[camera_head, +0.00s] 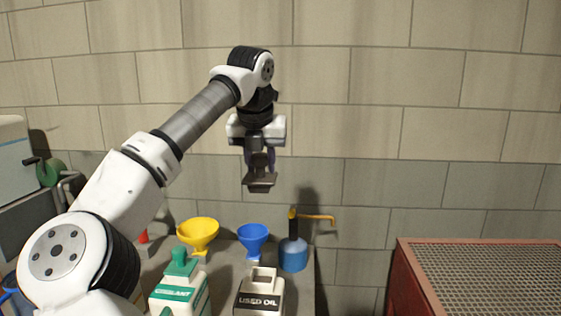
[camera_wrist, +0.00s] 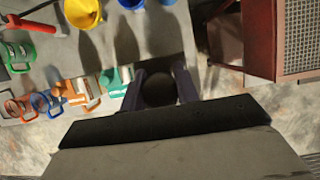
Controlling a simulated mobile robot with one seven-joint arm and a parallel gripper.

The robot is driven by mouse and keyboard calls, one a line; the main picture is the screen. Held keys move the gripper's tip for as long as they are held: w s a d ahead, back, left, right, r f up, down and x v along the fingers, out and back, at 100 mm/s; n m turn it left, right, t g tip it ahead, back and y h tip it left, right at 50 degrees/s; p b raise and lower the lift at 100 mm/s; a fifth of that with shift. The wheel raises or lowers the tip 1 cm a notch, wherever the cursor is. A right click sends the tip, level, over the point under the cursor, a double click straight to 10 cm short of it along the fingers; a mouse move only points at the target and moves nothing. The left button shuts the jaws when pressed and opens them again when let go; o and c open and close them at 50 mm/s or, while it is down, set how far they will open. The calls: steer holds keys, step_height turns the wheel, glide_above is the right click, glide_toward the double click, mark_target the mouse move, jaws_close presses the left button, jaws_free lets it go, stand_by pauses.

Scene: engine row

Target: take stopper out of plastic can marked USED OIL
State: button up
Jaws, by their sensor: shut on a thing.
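The white plastic can marked USED OIL (camera_head: 258,302) stands upright at the front of the bench, its black label facing me. No stopper shows on its top in the head view. My gripper (camera_head: 261,170) is well above the can, pointing down and apart from it. In the wrist view my gripper (camera_wrist: 160,88) is shut on a dark, rounded thing, which looks like the stopper (camera_wrist: 158,93). Its lower part and the can are hidden in the wrist view.
Left of it stands a white COOLANT can (camera_head: 180,296) with a green top. Behind are a yellow funnel (camera_head: 198,234), a blue funnel (camera_head: 252,238) and a blue oiler (camera_head: 293,254) with an orange spout. A red cabinet (camera_head: 402,290) with a mesh top stands right, past a gap.

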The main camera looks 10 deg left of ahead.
steer(key=shift+s, duration=0.1)
steer(key=shift+s+d+b, duration=0.75)
steer(key=shift+s+d, duration=4.7)
steer(key=shift+s, duration=1.5)
steer(key=shift+f+b, duration=16.8)
steer(key=shift+f, duration=4.25)
